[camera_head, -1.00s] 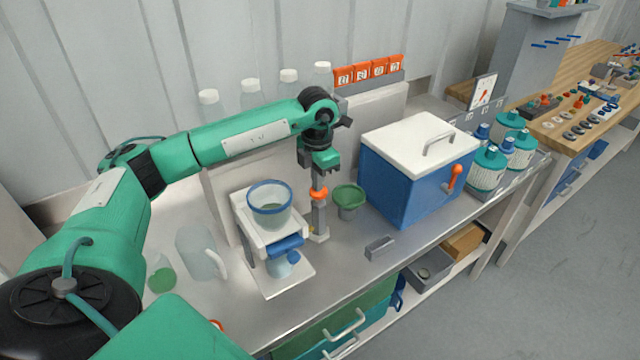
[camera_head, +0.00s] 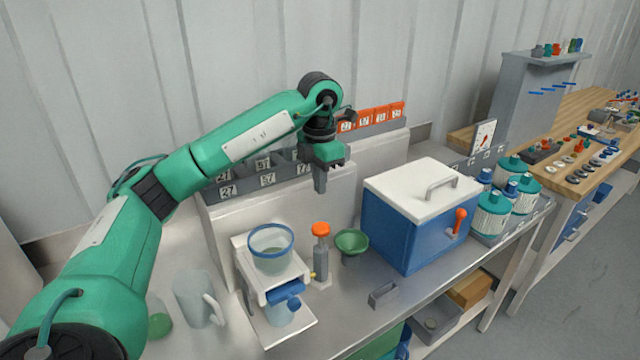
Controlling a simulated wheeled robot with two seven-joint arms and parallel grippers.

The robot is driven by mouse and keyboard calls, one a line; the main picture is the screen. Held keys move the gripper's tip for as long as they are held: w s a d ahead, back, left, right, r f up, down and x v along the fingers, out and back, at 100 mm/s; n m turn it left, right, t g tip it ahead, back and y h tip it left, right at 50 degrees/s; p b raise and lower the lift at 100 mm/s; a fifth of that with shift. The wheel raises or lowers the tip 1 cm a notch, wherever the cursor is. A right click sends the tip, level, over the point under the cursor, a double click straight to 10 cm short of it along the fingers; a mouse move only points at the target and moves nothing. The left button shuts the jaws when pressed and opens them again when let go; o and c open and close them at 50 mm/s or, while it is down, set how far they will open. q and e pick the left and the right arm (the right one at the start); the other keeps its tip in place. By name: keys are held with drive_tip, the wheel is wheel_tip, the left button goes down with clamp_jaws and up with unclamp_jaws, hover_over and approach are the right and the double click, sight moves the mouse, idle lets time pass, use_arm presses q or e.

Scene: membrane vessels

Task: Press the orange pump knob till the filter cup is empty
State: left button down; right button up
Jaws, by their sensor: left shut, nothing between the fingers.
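The orange pump knob (camera_head: 321,229) tops a grey pump column (camera_head: 321,262) on the metal bench. The clear filter cup (camera_head: 271,251) with a blue rim sits upright on a white stand (camera_head: 247,262) just left of the pump; how much liquid it holds I cannot tell. A blue part and a clear vessel (camera_head: 281,314) are beneath the cup. My left gripper (camera_head: 320,184) is shut and empty, pointing down above the knob and apart from it. My right gripper is out of view.
A clear jug (camera_head: 197,299) and a flask with green liquid (camera_head: 159,322) stand at left. A small grey block (camera_head: 383,295) lies near the front edge.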

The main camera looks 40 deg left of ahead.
sight(322, 227)
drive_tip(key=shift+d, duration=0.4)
